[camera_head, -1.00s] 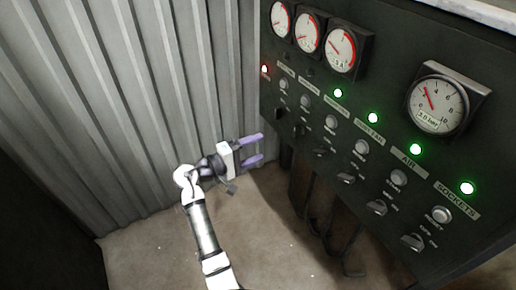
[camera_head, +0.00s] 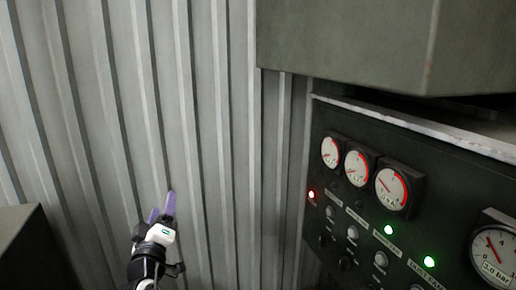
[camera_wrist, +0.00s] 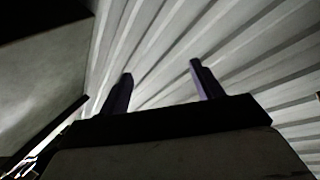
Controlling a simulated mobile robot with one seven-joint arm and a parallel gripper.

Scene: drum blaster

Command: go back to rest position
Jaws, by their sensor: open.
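My gripper (camera_head: 163,204) is at the lower left of the head view, pointing up in front of the corrugated wall. Its purple fingers are apart and nothing is between them. In the wrist view my gripper (camera_wrist: 160,72) also shows two separated fingers with only the ribbed wall behind them. The gripper is well to the left of the control panel (camera_head: 345,215) and touches nothing that I can see. Most of my arm is below the head view's lower edge.
The panel carries several round gauges (camera_head: 391,188), one red lamp (camera_head: 311,195), green lamps (camera_head: 388,230) and switches. A large dark box (camera_head: 345,45) overhangs at the upper right. The corrugated wall (camera_head: 215,130) fills the left and middle. A dark block (camera_head: 20,250) stands at lower left.

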